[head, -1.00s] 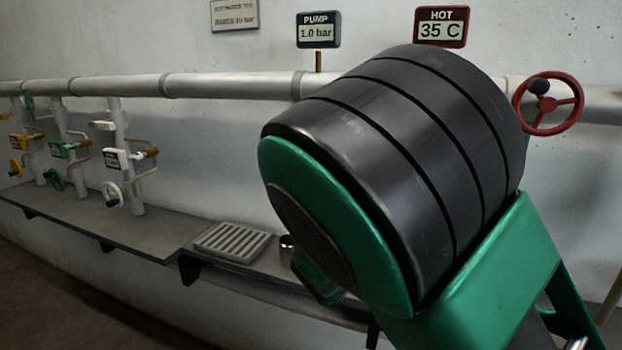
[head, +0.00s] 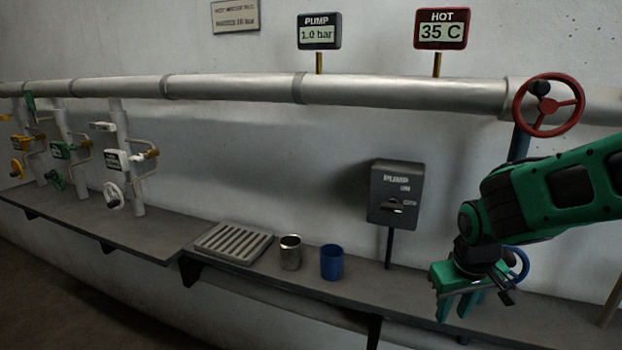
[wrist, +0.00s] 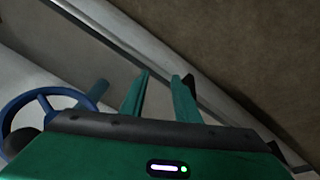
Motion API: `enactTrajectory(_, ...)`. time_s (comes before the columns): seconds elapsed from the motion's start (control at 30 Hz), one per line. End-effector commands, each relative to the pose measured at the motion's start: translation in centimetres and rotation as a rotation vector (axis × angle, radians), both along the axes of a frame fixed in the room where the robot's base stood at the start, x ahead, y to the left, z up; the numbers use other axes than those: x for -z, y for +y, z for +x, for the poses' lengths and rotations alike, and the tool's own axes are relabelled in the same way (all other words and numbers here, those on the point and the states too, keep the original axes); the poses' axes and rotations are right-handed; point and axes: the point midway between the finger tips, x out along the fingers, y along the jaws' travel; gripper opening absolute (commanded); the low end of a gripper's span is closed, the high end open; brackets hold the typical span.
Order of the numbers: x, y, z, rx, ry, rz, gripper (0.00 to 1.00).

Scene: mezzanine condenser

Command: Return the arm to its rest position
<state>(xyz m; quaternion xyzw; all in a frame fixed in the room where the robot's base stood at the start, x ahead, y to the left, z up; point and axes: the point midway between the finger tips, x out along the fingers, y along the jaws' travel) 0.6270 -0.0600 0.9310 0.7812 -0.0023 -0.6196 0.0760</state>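My gripper (head: 458,312) is at the lower right of the head view, pointing down in front of the shelf's right part. Its two green fingers are apart with nothing between them. They also stand apart in the wrist view (wrist: 160,92), empty. My green and black arm comes in from the right edge of the head view. A blue handwheel (head: 517,264) is partly hidden behind my gripper. It also shows at the left of the wrist view (wrist: 45,110).
A steel cup (head: 290,253), a blue cup (head: 331,262) and a slatted tray (head: 233,243) are on the shelf (head: 410,288). The pump switch box (head: 396,192) stands behind. A red handwheel (head: 548,104) is above my arm. Several valves are at left. The pump gauge (head: 319,31) reads 1.0 bar.

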Motion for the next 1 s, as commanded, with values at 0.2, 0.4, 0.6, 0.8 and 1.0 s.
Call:
enactTrajectory(0.2,-3.2,-0.3,-1.9,0.046,-0.079,0.083,0.29)
enactTrajectory(0.4,-5.0,-0.3,-3.1,0.068,-0.126,0.114,0.29)
enactTrajectory(0.6,-6.4,-0.2,-4.2,0.084,-0.168,0.129,0.29)
enactTrajectory(0.8,-5.4,-5.4,-8.7,0.265,-0.055,0.119,0.29)
enactTrajectory(1.0,-4.7,-9.5,-14.7,0.469,0.074,0.135,0.29)
